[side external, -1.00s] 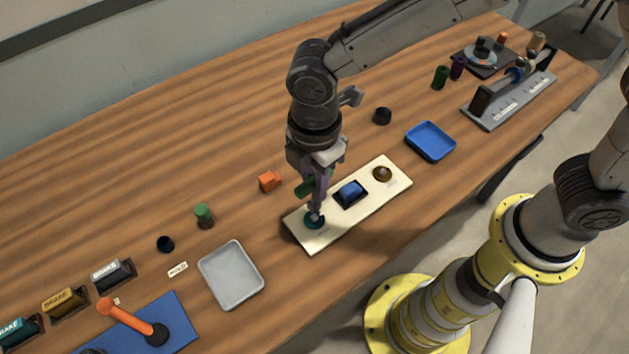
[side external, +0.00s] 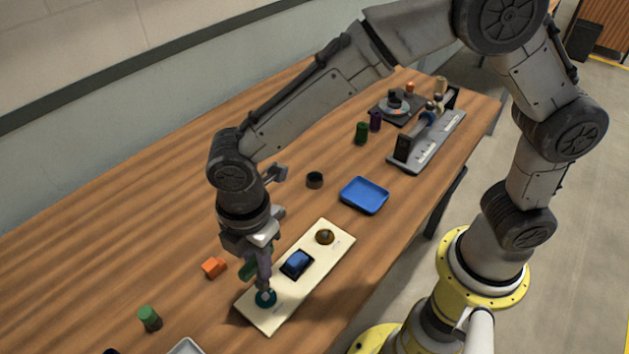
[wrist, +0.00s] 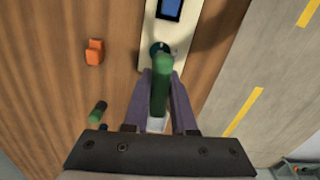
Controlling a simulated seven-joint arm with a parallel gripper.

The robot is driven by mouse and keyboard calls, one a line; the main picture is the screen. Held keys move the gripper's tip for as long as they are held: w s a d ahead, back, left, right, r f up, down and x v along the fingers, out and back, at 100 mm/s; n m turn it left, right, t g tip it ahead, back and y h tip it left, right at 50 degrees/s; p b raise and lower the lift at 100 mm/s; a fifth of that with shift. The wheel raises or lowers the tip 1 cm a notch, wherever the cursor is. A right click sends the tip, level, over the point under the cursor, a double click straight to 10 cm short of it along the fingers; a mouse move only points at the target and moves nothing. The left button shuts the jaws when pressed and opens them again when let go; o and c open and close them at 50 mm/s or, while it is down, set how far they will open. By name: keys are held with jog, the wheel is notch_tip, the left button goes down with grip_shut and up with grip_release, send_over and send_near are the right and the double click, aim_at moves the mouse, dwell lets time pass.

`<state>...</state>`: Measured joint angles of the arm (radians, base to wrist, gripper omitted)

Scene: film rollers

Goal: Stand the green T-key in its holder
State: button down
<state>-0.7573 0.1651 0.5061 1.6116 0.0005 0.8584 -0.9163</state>
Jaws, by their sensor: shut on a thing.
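The green T-key (wrist: 161,85) is held between the purple fingers of my gripper (wrist: 160,98). In the side view my gripper (side external: 264,283) points down over the near-left end of a cream board (side external: 290,288). A round teal holder (side external: 265,298) sits there, directly below the fingertips. It also shows in the wrist view (wrist: 157,48), just beyond the key's far end.
The board also carries a blue-topped dark block (side external: 297,263) and a brass knob (side external: 325,236). A blue tray (side external: 364,195) and a black ring (side external: 314,180) lie behind.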

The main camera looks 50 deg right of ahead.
jog(key=shift+r, duration=0.1)
dwell(0.3)
jog(key=w+d+r+m, duration=0.1)
jog(key=w+d+m, duration=0.4)
jog(key=d, duration=1)
jog(key=w+d+r+m, duration=0.2)
jog(key=w+d, duration=0.6)
jog(key=d, duration=0.7)
jog(key=shift+s+f, duration=0.15)
jog(key=shift+f, duration=2.1)
jog(key=shift+s+f, duration=0.1)
jog(key=shift+f, duration=2.15)
jog(key=shift+f, duration=0.15)
jog(key=shift+c, duration=1.3)
grip_release()
